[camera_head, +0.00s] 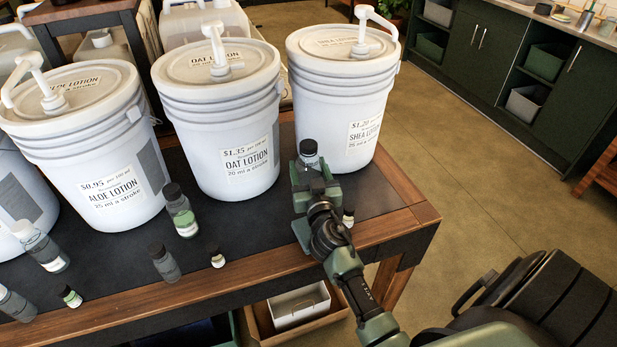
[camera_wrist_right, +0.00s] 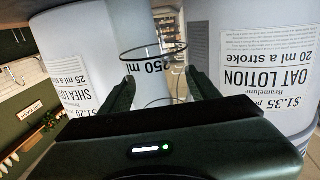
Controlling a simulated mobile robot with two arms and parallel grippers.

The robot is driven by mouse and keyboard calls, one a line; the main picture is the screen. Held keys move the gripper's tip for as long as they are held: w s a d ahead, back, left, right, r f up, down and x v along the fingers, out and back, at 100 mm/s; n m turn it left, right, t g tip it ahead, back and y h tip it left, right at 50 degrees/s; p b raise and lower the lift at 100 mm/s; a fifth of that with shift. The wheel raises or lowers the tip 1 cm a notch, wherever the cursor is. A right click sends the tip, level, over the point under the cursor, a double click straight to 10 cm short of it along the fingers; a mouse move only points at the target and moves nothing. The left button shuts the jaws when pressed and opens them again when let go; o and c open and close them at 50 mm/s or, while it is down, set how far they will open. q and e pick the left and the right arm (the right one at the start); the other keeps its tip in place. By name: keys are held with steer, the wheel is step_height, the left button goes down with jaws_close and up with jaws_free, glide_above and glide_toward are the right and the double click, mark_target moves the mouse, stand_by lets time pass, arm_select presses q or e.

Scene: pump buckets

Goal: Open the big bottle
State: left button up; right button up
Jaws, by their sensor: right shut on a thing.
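My left gripper is not in view.
Pump buckets of aloe (camera_head: 85,150), oat (camera_head: 220,125) and shea lotion (camera_head: 342,95) line the table (camera_head: 330,213). A green-filled bottle (camera_head: 181,212), a grey bottle (camera_head: 165,263) and several others stand in front. A small bottle (camera_head: 348,217) is close to my right gripper.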

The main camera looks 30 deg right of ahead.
mark_target(309, 143)
steer(key=shift+r+p, duration=0.3)
steer(key=shift+r, duration=0.3)
step_height(309, 143, up, 7)
steer(key=p, duration=0.2)
steer(key=shift+p, duration=0.4)
step_height(309, 143, up, 12)
steer(key=p, duration=0.1)
steer(key=o, duration=0.5)
steer(key=shift+f, duration=0.1)
jaws_close()
